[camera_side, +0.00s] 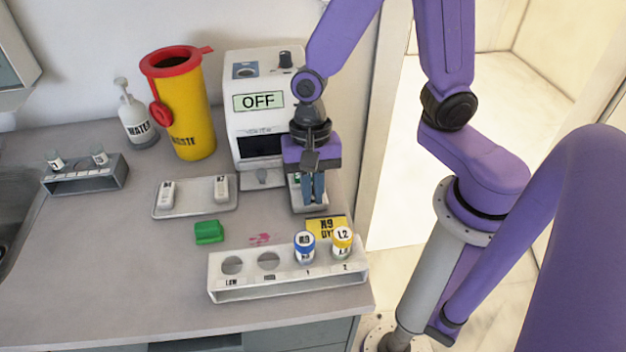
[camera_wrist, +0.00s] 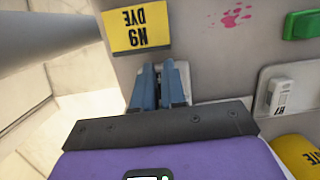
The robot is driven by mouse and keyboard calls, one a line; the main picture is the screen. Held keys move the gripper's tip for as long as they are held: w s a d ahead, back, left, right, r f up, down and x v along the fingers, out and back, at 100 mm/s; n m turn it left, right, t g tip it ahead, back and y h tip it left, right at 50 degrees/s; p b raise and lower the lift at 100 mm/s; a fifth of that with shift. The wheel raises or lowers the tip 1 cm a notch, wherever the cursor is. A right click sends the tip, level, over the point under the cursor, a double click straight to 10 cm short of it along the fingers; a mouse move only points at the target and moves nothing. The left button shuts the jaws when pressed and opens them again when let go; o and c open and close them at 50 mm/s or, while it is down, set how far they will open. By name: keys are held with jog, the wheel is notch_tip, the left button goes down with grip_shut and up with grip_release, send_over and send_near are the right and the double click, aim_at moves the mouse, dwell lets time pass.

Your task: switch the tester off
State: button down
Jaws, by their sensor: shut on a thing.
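The tester (camera_side: 262,80) is a white box at the back of the bench. Its display (camera_side: 258,101) reads OFF. A dark knob (camera_side: 285,59) and a small blue-grey panel (camera_side: 245,71) are on its top, and a dark slot (camera_side: 260,146) is in its front. My gripper (camera_side: 313,198) points down in front of the tester's right side, over a small pale tray (camera_side: 305,207). In the wrist view its blue fingers (camera_wrist: 158,88) are close together. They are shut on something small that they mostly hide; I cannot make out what.
A white rack (camera_side: 288,283) holds a blue-capped vial (camera_side: 304,246) and a yellow-capped vial (camera_side: 341,241). Nearby are a yellow dye label (camera_wrist: 137,30), a green block (camera_side: 209,232), a cassette tray (camera_side: 195,211), a yellow waste bin (camera_side: 185,110) and a water bottle (camera_side: 137,118). The front-left bench is clear.

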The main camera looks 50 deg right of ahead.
jog(key=shift+w+d+r, duration=0.1)
jog(key=shift+d, duration=0.45)
jog(key=s+a+r, duration=0.2)
jog(key=a+r, duration=0.1)
jog(key=r, duration=1)
jog(key=s+d+f+n+t, duration=0.1)
jog(key=s+d+n, duration=0.3)
jog(key=n, duration=0.6)
jog(key=s+d+f+n+h, duration=0.1)
jog(key=s+d+f+n, duration=0.2)
jog(key=d+n, duration=0.4)
jog(key=s+n, duration=0.1)
jog(key=n, duration=0.3)
jog(key=shift+s+d+t, duration=0.15)
jog(key=shift+d+t, duration=0.05)
jog(key=shift+t, duration=0.2)
